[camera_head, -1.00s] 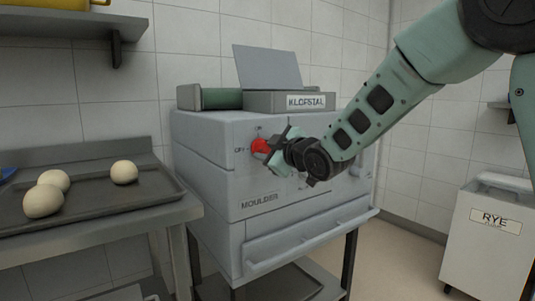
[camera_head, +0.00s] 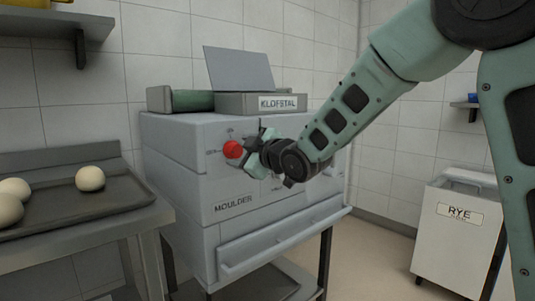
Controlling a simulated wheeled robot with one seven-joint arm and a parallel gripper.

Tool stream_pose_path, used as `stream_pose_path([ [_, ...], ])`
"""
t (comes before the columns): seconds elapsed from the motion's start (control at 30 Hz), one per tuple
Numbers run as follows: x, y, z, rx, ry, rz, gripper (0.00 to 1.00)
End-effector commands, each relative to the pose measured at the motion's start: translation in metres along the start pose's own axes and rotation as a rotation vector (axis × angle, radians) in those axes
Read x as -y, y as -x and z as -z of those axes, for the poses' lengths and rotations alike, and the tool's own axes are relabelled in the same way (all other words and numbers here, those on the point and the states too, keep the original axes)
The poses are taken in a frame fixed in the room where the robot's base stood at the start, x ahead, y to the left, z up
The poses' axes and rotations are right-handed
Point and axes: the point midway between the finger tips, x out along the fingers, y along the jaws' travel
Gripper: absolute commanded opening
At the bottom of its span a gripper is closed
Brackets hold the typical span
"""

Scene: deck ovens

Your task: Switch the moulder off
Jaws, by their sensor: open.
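The moulder (camera_head: 189,188) is a grey machine on a stand, with a MOULDER label on its front. A red rotary knob (camera_head: 233,149) sits at the upper left of the front, with small OFF and ON marks by it that are hard to read. My gripper (camera_head: 251,151) is just to the right of the knob, in front of the panel, and open. A gap shows between the knob and the fingers. The wrist hides part of the panel to the right of the knob.
A KLOFSTAL-labelled box (camera_head: 255,104) and a green roller (camera_head: 190,101) are on top of the machine. A tray (camera_head: 122,199) with dough balls (camera_head: 90,178) lies on the left bench. A white RYE bin (camera_head: 452,243) stands at right, with open floor between.

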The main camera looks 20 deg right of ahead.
Motion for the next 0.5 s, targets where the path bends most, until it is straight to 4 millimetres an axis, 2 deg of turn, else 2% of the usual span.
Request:
stream_pose_path([
  [0.5,-0.002,0.118,0.001,-0.002,0.002,-0.004,0.59],
])
